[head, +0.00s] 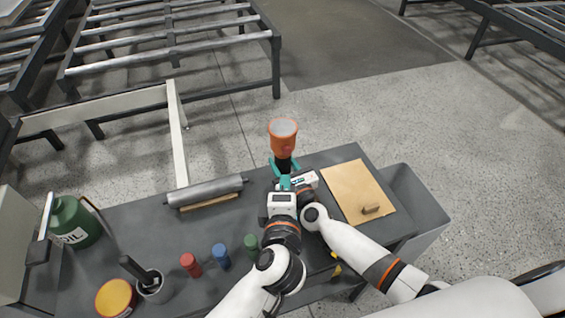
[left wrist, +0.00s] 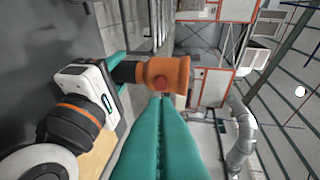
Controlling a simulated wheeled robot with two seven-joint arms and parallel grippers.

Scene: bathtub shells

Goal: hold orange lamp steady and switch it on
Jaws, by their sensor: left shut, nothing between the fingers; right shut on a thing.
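The orange lamp (head: 283,135) has a flared orange head, a pale grey lens facing up and a black handle; I see no clear glow. My right gripper (head: 284,166) is shut on the black handle and holds the lamp roughly upright near the table's far edge. In the left wrist view the lamp (left wrist: 170,73) lies sideways, with a round red button (left wrist: 160,84) on its head. My left gripper (head: 285,182) is shut and empty just on the near side of the lamp. Its teal fingertips (left wrist: 161,98) point towards the button; I cannot tell whether they touch.
The dark table (head: 150,235) holds a metal roller (head: 205,191), a green oil can (head: 75,222), red (head: 190,264), blue (head: 221,256) and green (head: 250,244) cylinders, an orange-topped tin (head: 115,298), and a tan board (head: 352,190) at right. A grey bin (head: 418,205) adjoins the right end.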

